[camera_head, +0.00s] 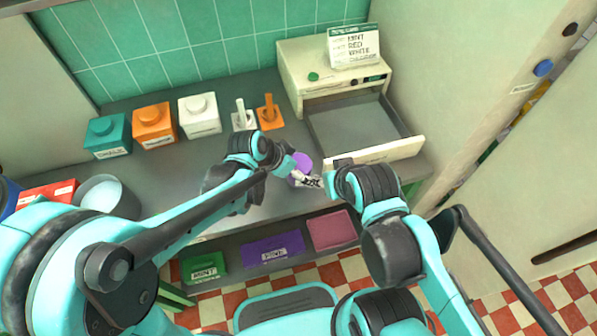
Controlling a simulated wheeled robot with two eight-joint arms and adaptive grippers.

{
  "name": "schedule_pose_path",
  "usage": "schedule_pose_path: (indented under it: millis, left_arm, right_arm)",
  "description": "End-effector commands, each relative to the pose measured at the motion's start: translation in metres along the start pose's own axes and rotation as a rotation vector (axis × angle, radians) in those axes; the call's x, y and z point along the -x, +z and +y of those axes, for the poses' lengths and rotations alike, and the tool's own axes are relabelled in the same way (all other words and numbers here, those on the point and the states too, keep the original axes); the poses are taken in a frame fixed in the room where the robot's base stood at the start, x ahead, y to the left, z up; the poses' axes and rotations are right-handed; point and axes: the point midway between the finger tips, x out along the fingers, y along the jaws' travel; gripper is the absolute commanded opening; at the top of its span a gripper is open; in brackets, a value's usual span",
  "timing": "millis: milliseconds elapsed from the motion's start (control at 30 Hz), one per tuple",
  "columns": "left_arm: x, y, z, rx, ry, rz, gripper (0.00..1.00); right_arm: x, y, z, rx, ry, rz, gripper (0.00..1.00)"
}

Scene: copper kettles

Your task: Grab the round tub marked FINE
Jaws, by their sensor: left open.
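A round tub with a purple lid (300,161) stands on the grey counter, partly hidden by my left gripper. I cannot read any mark on it, so I cannot tell if it says FINE. My left gripper (312,181) is open, its fingers at the near right side of the tub; I cannot tell whether they touch it. My right arm's wrist is just right of the tub, in front of the drawer; its fingers cannot be made out.
A cream machine has its grey drawer (358,125) pulled out. A sign (354,46) stands on top. Teal (107,135), orange (154,126) and white (199,115) canisters line the back left. A lower shelf holds green (204,267), purple (272,250) and pink (332,230) items.

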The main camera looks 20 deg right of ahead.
Motion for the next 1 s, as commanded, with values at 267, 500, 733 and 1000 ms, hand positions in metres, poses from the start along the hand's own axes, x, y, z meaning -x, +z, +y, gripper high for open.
schedule_pose_path:
  millis: [267,500,733,1000]
  left_arm:
    - [0.001,0.000,0.000,0.001,0.000,0.000,0.36]
    - [0.001,0.000,0.000,0.000,0.001,-0.001,0.30]
    - [0.009,-0.004,0.001,0.000,0.001,-0.001,0.30]
    - [0.056,-0.035,0.001,0.001,0.001,0.000,0.30]
  right_arm:
    - [0.001,-0.001,0.000,0.000,0.000,0.000,0.40]
    - [0.001,-0.001,0.000,0.000,0.000,0.000,0.40]
    - [0.004,-0.003,0.000,0.000,0.000,0.000,0.40]
    - [0.025,-0.018,0.000,0.000,0.000,0.000,0.40]
